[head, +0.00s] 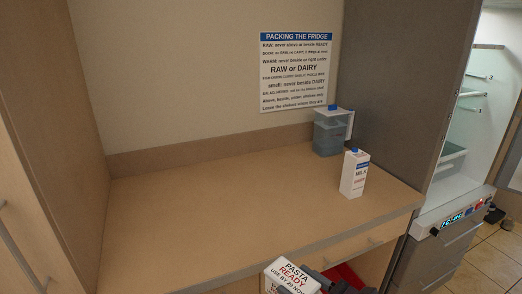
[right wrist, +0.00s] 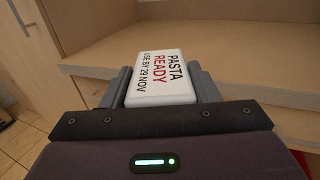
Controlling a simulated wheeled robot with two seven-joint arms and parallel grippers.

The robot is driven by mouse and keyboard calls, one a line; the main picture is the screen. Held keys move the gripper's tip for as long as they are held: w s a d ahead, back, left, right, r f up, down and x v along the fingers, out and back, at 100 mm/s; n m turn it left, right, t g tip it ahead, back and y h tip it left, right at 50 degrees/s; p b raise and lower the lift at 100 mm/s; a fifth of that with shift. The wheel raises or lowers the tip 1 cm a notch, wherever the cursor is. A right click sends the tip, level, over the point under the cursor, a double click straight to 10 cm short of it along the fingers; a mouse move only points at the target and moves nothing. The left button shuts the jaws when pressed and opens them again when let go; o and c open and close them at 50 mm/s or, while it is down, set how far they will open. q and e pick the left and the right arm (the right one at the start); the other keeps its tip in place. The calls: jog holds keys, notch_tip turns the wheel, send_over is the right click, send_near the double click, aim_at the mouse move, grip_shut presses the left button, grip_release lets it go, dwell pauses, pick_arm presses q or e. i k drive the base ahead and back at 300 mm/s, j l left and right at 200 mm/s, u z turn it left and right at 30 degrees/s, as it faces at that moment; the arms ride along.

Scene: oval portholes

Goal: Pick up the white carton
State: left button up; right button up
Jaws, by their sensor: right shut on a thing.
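The white milk carton (head: 355,173) with a blue cap stands upright on the wooden counter, near its front right. My right gripper (head: 312,277) is low at the front, below the counter edge, well away from the carton. It is shut on a white box (head: 291,272) labelled "PASTA READY, USE BY 29 NOV". In the right wrist view the pasta box (right wrist: 161,78) sits between the two fingers (right wrist: 163,88). The carton does not show in the right wrist view. My left gripper is not in view.
A blue-lidded pitcher (head: 331,131) stands behind the carton. The counter (head: 210,205) is bare to the left. A packing sign (head: 295,70) hangs on the wall. An open fridge (head: 465,150) stands at the right. Something red (head: 345,276) lies low behind my gripper.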

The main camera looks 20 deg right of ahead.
aim_at(357, 161)
jog(key=l, duration=1.6)
